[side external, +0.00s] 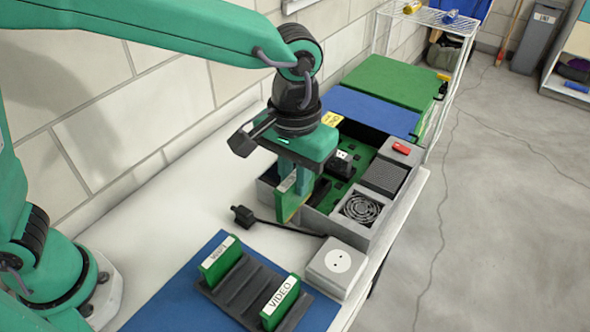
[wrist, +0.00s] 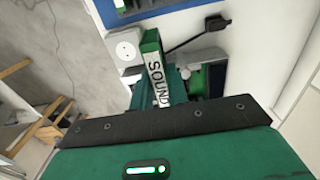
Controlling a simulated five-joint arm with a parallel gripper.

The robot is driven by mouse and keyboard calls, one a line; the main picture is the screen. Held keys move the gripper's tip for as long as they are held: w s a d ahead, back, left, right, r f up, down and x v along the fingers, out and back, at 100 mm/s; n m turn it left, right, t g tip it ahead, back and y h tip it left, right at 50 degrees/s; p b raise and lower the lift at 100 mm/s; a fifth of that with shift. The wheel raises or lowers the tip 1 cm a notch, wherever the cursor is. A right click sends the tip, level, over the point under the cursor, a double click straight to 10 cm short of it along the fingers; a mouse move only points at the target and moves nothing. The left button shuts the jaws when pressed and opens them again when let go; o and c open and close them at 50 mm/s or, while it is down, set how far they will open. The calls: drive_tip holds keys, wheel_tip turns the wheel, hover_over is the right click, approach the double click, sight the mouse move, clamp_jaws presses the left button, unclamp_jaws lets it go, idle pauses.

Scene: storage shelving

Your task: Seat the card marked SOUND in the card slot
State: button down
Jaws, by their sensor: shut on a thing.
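The green card marked SOUND (wrist: 155,70) is in my gripper, with its white label facing the wrist camera. My gripper (side external: 296,180) is shut on this card, which also shows in the side external view (side external: 287,209). The card hangs upright at the near left edge of the open grey case (side external: 365,238). Inside the case lies a green circuit board (side external: 362,176). The card slot cannot be made out; my gripper and the card hide part of the board. I cannot tell whether the card touches the case.
A dark rack (side external: 240,290) on a blue mat (side external: 185,292) holds a VIDEO card (side external: 281,302) and another green card (side external: 221,260). A white socket box (side external: 336,266) and a black plug with cable (side external: 243,216) lie near the case. A fan (side external: 362,209) sits in the case.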

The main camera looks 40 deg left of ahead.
drive_tip(key=w+a+r, duration=0.2)
drive_tip(key=w, duration=0.5)
drive_tip(key=w+a+r, duration=0.2)
drive_tip(key=w, duration=0.4)
drive_tip(key=shift+w+f, duration=0.2)
drive_tip(key=shift+f, duration=8.6)
drive_tip(key=shift+f, duration=0.1)
drive_tip(key=c, duration=1.4)
unclamp_jaws()
drive_tip(key=shift+o, duration=0.2)
wheel_tip(320, 180, up, 12)
